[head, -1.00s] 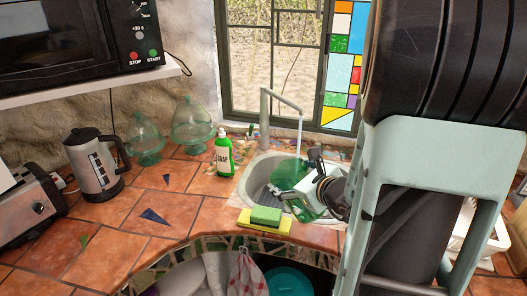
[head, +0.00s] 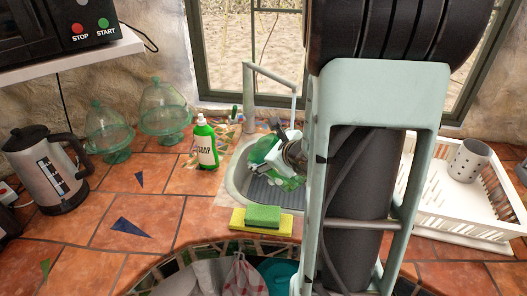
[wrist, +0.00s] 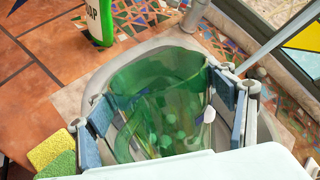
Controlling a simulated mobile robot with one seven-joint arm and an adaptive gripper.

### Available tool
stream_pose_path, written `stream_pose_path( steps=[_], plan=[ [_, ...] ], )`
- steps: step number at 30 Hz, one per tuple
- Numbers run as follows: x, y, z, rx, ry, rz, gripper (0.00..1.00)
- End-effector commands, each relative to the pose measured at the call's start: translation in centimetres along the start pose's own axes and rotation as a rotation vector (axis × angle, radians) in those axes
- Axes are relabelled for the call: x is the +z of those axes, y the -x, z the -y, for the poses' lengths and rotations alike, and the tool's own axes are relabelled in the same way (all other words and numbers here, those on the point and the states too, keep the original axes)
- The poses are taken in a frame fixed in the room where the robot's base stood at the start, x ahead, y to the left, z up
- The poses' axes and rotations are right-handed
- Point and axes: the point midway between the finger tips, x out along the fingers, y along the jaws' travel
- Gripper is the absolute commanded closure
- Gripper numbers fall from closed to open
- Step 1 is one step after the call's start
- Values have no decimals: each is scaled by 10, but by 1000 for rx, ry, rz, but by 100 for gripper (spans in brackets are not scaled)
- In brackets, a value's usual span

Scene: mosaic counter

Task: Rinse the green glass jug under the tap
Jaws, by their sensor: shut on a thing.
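The green glass jug (head: 263,150) is in the sink (head: 238,180), low in the bowl area. It fills the middle of the wrist view (wrist: 160,85), where I look over its rim and through its green wall. My gripper (wrist: 168,118) is shut on the jug, with blue-padded fingers on its left and right sides. In the head view my gripper (head: 272,160) partly covers it. The grey tap (head: 250,90) stands behind the sink, its spout reaching over the right side. A thin pale line hangs below the spout; I cannot tell whether it is running water.
A green soap bottle (head: 205,146) stands left of the sink. A green and yellow sponge (head: 262,216) lies at its front edge. A white dish rack (head: 440,195) holding a grey cup (head: 467,160) is at right. Glass domes (head: 163,110) and a kettle (head: 45,170) stand left.

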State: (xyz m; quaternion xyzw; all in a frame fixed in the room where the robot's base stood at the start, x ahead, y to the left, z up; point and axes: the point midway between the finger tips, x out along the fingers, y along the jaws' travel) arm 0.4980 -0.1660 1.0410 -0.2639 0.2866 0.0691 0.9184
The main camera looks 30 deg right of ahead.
Motion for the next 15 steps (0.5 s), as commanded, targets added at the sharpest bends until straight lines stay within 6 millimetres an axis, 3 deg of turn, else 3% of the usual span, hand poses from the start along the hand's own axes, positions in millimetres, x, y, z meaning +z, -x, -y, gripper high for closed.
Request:
stream_pose_path(
  steps=[15],
  plan=[
    [-13,-43,33,0,0,1,75]
  ],
)
